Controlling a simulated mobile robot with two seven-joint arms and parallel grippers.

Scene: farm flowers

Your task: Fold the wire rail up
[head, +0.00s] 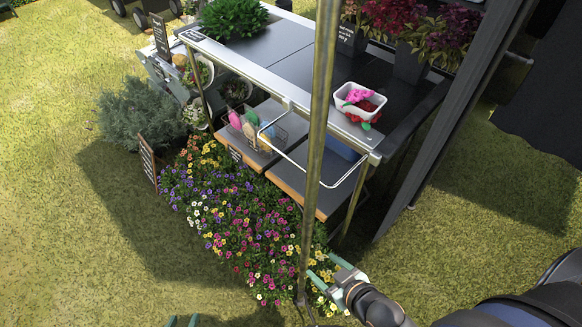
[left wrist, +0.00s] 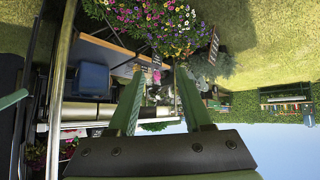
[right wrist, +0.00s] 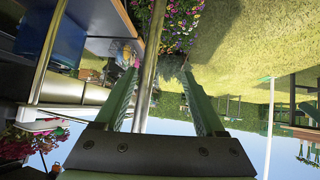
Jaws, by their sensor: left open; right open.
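The wire rail (head: 339,187) is a thin white wire loop on the front edge of the table (head: 240,62). In the head view it juts outward and down over the lower shelf, partly behind a tall pole. My right gripper (head: 318,275) is open, below the rail at the lower middle, beside the pole. In the right wrist view its fingers (right wrist: 158,76) are apart, with the pole seen between them; I cannot tell how near it is. My left gripper (head: 183,321) shows only its fingertips at the bottom edge. In the left wrist view its fingers (left wrist: 156,76) are open and empty.
The tall metal pole (head: 317,130) crosses the middle of the head view. A white basket (head: 345,100) with pink and red things stands on the table's right corner. A wire basket (head: 281,140) sits on the lower shelf. Flowers (head: 235,225) crowd the ground in front; grass (head: 70,270) is open at left.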

